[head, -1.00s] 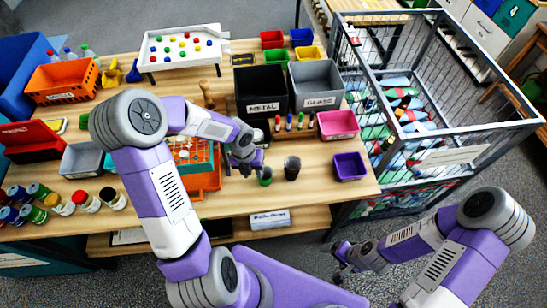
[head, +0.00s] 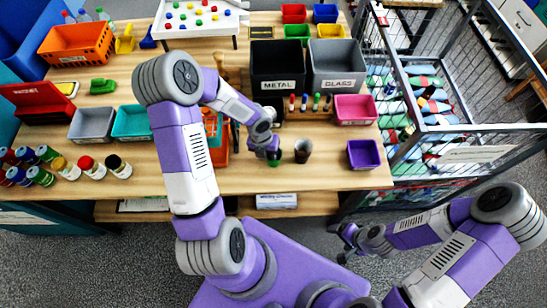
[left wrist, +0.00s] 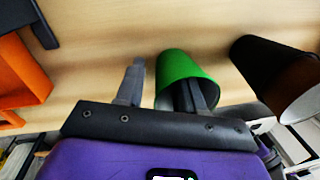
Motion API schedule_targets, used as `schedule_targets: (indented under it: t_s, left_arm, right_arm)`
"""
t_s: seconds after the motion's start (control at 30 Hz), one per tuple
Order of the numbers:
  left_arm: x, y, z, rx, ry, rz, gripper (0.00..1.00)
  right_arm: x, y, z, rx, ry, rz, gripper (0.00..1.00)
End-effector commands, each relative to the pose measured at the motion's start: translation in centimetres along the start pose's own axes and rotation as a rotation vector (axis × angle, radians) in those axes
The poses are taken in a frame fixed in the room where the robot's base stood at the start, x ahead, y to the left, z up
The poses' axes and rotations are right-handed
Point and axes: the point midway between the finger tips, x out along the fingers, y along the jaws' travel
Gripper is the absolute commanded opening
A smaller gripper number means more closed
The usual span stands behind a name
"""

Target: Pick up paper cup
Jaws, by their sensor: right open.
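A dark brown cup with a pale inside (head: 302,151), which looks like the paper cup, stands upright near the table's front edge. It also shows at the right of the left wrist view (left wrist: 268,65). A green cup (left wrist: 180,70) stands to its left and shows partly in the head view (head: 274,162). My left gripper (left wrist: 165,85) is open at the green cup. One finger overlaps the cup's mouth, the other is outside its left side; contact is unclear. My right gripper (head: 344,242) is open and empty, low in front of the table.
Black METAL (head: 276,84) and grey GLASS (head: 336,83) bins stand behind the cups. A pink bin (head: 355,115) and purple bin (head: 363,160) are at the right. An orange crate (head: 222,150) is left of the gripper. A wire cage (head: 455,128) stands beyond the table's right edge.

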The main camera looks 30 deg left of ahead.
Motion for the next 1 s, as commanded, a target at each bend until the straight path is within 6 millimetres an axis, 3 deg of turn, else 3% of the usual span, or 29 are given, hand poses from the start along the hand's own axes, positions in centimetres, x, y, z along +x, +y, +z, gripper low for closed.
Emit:
schedule_targets:
  t_s: [0.07, 0.3, 0.73, 1.0]
  left_arm:
    - [0.0, 0.0, 0.0, 0.000, 0.000, 0.000, 0.35]
    - [-0.1, 0.0, 0.0, 0.000, 0.000, 0.000, 0.00]
    - [-0.6, 0.0, 0.0, -0.001, -0.001, 0.000, 0.00]
    - [-5.8, -0.7, 0.1, -0.002, -0.004, 0.001, 0.00]
  right_arm:
    - [0.0, 0.0, 0.0, 0.000, 0.000, 0.000, 0.81]
    - [0.0, 0.0, 0.0, 0.000, 0.000, 0.000, 0.81]
    - [-0.2, -0.1, 0.0, 0.000, 0.000, 0.000, 0.81]
    - [-1.9, -0.7, 0.1, 0.000, 0.000, 0.000, 0.81]
